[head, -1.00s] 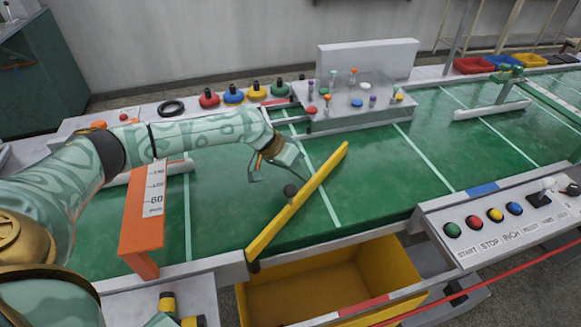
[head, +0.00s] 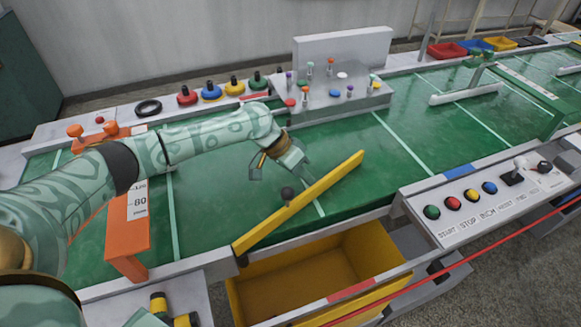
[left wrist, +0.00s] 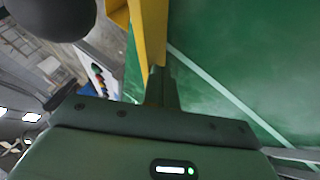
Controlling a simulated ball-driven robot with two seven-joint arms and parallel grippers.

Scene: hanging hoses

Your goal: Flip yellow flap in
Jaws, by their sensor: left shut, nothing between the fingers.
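The yellow flap (head: 325,187) is a long bar standing over the green belt (head: 400,145). It runs from a pivot at the belt's near edge out to a free end at the upper right. A dark round knob (head: 288,193) is beside its middle, on the far side. My left gripper (head: 306,175) is shut and empty, low over the belt on the far side of the flap. In the left wrist view the shut fingers (left wrist: 161,88) are close beside the flap (left wrist: 150,35); I cannot tell if they touch. My right gripper is out of view.
A yellow bin (head: 300,290) is below the near edge by the flap. An orange gauge bracket (head: 128,235) stands left. A button panel (head: 480,205) is at the right near edge. A grey block with pegs (head: 335,95) is at the far edge.

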